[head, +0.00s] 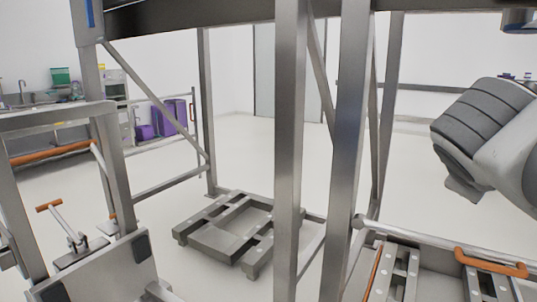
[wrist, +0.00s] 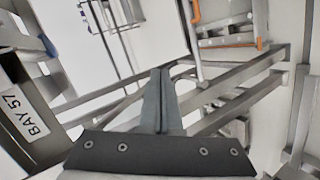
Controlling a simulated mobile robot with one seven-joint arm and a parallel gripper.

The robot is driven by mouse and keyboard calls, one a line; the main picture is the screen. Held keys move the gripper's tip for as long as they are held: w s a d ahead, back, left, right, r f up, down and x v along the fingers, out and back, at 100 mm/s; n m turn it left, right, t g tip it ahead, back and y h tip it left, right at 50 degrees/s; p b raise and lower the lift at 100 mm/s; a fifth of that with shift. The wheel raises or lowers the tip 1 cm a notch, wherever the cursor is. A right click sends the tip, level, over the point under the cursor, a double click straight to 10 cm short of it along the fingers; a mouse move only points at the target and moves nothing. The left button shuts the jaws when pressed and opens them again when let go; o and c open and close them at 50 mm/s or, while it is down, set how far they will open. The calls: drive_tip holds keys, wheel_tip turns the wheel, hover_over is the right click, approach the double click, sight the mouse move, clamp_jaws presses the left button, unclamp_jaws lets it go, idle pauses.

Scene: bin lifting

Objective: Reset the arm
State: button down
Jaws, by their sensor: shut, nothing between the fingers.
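My gripper (wrist: 160,76) points away from the wrist camera, its two dark fingers together and nothing between them. In the head view my grey arm (head: 485,125) comes in from the right edge, raised above the floor; the fingers cannot be made out there. In the wrist view the gripper lies in front of metal frame bars (wrist: 245,98); I cannot tell how far it is from them.
A steel frame (head: 290,150) with upright posts stands close ahead. A low metal platform (head: 225,238) sits on the floor behind. An orange handle (head: 490,262) is at lower right. A "BAY 57" sign (wrist: 27,115) is at left in the wrist view. Open floor (head: 260,150) lies beyond.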

drive_tip(key=s+a+f+m+g+y, duration=0.2)
drive_tip(key=s+a+f+m+y, duration=0.15)
drive_tip(key=a+f, duration=0.55)
drive_tip(key=s+a+f+m+g+y, duration=0.1)
drive_tip(key=s+a+f+m+y, duration=0.3)
drive_tip(key=a+f, duration=0.55)
wheel_tip(320, 180, up, 20)
drive_tip(key=s+d+n+y+p, duration=0.1)
drive_tip(key=d+p, duration=0.1)
drive_tip(key=p, duration=1.9)
drive_tip(key=shift+p, duration=0.35)
drive_tip(key=shift+d+r, duration=0.1)
drive_tip(key=shift+d, duration=0.15)
